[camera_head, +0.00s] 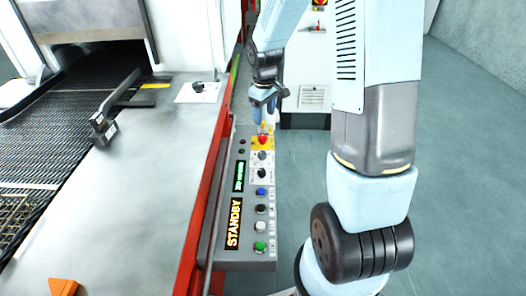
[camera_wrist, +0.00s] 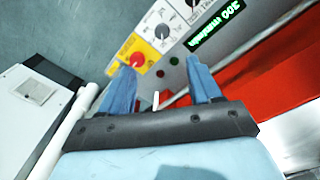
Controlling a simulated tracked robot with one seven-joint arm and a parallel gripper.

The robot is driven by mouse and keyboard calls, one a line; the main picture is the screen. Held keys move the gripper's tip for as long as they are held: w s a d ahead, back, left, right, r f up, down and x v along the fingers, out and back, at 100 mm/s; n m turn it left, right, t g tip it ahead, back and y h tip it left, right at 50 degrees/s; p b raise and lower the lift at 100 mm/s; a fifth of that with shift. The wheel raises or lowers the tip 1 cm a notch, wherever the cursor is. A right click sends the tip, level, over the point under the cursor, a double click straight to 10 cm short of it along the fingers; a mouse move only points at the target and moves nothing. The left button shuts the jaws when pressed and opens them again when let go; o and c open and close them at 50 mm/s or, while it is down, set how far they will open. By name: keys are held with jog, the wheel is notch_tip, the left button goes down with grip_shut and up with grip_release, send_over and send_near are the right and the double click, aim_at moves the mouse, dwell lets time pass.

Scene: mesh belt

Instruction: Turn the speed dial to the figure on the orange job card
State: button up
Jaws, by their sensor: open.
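The control panel (camera_head: 228,222) runs along the machine's right side. The wrist view shows the red knob (camera_wrist: 138,60) and the two dials, one nearer (camera_wrist: 162,32) and one at the top edge (camera_wrist: 191,4). I cannot read which is the speed dial. My gripper (camera_head: 264,123) is open and empty above the panel's far end; its fingers show apart in the wrist view (camera_wrist: 160,70). An orange piece (camera_head: 63,287), possibly the job card, shows no readable figure.
A green display (camera_wrist: 214,27) seems to read 300; an orange display (camera_head: 234,222) reads STANDBY. Blue, white, black and green buttons (camera_head: 260,246) line the panel. Another dial (camera_head: 198,87) sits on the machine top. The mesh belt (camera_head: 50,140) is left; open floor (camera_head: 300,190) is right.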

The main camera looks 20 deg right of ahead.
send_over(263, 153)
notch_tip(263, 153, down, 5)
jog(key=shift+n+g, duration=0.3)
jog(key=shift+n, duration=0.1)
notch_tip(263, 153, down, 14)
jog(key=shift+s+a+r, duration=0.1)
jog(key=shift+a, duration=0.05)
jog(key=c, duration=1)
